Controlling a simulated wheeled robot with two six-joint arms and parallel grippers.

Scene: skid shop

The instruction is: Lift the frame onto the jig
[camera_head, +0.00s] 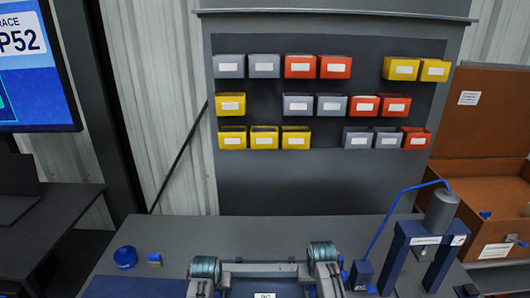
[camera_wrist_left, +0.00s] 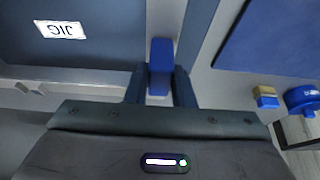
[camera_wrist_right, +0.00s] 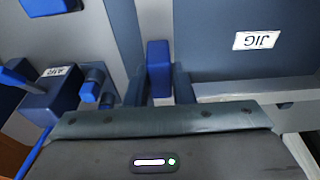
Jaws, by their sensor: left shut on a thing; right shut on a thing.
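The frame's light grey far crossbar (camera_head: 265,268) spans between my two grippers in the head view. My left gripper (camera_wrist_left: 160,88) is shut on a blue grip (camera_wrist_left: 161,55) on the frame's left side. My right gripper (camera_wrist_right: 159,88) is shut on a matching blue grip (camera_wrist_right: 158,55) on its right side. In the head view, the right gripper (camera_head: 328,280) shows best. The jig, a dark blue-grey plate (camera_wrist_right: 220,65) with a white JIG label, lies between the grippers. The frame's near part is cut off in the head view. I cannot tell whether the frame touches the jig.
A blue round item (camera_head: 125,257) and a small yellow-blue block (camera_head: 155,259) lie at left. A blue box (camera_head: 362,275) with a hose and a dark blue stand (camera_head: 425,240) stand close at right. A rack (camera_head: 330,180) of bins is behind. The bench's middle back (camera_head: 270,232) is clear.

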